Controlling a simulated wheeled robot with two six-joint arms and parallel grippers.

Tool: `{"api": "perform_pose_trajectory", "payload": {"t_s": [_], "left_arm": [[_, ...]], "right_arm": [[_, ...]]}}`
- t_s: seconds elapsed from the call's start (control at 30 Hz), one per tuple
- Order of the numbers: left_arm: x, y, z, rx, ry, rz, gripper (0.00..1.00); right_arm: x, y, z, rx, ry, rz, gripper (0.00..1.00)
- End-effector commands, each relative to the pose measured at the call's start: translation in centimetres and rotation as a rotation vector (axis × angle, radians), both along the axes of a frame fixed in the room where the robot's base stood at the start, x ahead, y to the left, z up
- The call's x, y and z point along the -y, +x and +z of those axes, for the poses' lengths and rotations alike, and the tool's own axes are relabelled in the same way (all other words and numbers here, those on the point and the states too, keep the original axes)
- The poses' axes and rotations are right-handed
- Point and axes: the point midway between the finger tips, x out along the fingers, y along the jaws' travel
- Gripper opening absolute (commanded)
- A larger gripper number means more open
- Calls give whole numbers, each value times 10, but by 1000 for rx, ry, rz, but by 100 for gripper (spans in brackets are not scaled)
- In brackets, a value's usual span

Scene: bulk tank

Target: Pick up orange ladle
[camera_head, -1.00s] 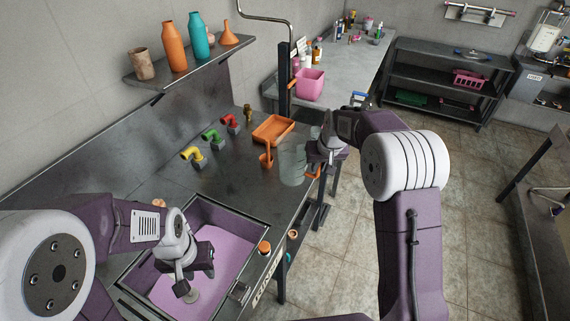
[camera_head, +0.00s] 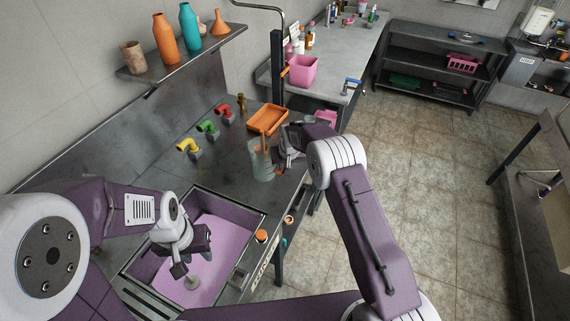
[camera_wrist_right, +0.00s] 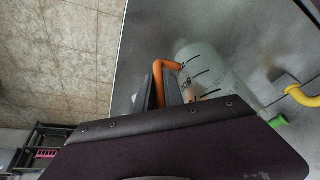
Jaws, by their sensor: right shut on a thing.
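In the right wrist view, an orange bent bar, which looks like part of the orange ladle (camera_wrist_right: 164,68), runs between the fingers of my right gripper (camera_wrist_right: 160,88). The gripper is shut on it. Its bend points to a clear beaker with dark marks (camera_wrist_right: 205,72); the rest is hidden. In the head view, my right gripper (camera_head: 284,158) is beside the beaker (camera_head: 262,166) near the counter's front edge. An upright orange piece (camera_head: 264,142) shows at the beaker; I cannot tell whether it is the ladle. My left gripper (camera_head: 181,268) hangs over the sink; its jaws are unclear.
An orange tray (camera_head: 267,119) lies behind the beaker. Yellow (camera_head: 187,146), green (camera_head: 206,127) and red (camera_head: 223,110) taps stand along the wall. The sink (camera_head: 215,260) is at the front. A pink bin (camera_head: 302,70) stands on the far counter. The floor at right is clear.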

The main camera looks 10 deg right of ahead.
Motion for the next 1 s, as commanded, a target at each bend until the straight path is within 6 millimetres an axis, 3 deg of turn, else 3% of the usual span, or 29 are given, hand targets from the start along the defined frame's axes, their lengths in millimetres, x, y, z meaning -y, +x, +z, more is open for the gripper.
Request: {"api": "perform_pose_trajectory", "payload": {"t_s": [0.2,0.23,0.3,0.73,1.0], "left_arm": [[0,0,-4,0,0,0,36],[0,0,-4,0,0,0,36],[0,0,-3,0,0,0,36],[0,0,-1,0,0,0,36],[0,0,-10,0,0,0,36]], "right_arm": [[0,0,-4,0,0,0,0],[0,0,-4,0,0,0,16],[0,0,-3,0,0,0,35],[0,-1,6,3,0,0,35],[3,-22,54,3,1,0,35]]}}
